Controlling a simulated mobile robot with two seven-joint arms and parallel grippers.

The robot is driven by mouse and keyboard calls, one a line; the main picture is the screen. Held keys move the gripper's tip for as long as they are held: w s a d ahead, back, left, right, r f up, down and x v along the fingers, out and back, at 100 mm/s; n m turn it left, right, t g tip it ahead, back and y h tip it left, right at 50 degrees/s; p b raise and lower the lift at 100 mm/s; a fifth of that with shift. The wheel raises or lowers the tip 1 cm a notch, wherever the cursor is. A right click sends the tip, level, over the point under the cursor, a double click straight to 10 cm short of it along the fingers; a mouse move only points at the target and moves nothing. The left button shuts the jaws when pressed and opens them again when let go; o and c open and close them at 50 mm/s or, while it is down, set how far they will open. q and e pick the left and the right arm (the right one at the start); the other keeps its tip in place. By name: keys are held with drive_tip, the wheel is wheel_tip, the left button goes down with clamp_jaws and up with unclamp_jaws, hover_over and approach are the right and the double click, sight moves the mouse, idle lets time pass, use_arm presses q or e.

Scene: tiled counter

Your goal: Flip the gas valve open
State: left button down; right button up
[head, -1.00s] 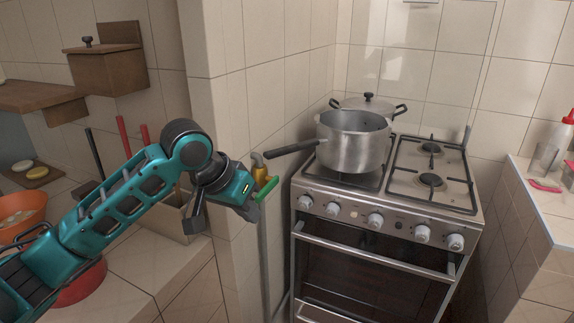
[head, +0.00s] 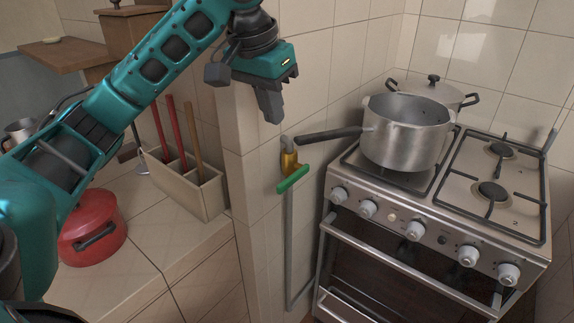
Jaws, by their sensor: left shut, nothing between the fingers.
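The gas valve has a brass body (head: 289,160) and a green handle (head: 293,179), mounted on the wall left of the stove. The handle lies crosswise to the grey pipe (head: 290,240) below it, slanting up to the right. My left gripper (head: 273,118) is shut and empty. It hangs above and slightly left of the valve, fingers pointing down, and appears apart from it. The whole green handle is visible. My right gripper is not in view.
A pot (head: 407,140) sits on the stove (head: 440,225), its dark handle (head: 328,135) reaching left close to the valve. A lidded pot stands behind it. A utensil box (head: 190,185) and a red pot (head: 92,235) stand on the left counter.

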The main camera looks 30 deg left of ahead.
use_arm(q)
drive_tip(key=shift+f, duration=0.1)
approach(288, 179)
drive_tip(key=x, duration=0.5)
drive_tip(key=shift+w+f, duration=0.2)
drive_tip(key=shift+f, duration=0.55)
drive_tip(key=shift+f, duration=0.1)
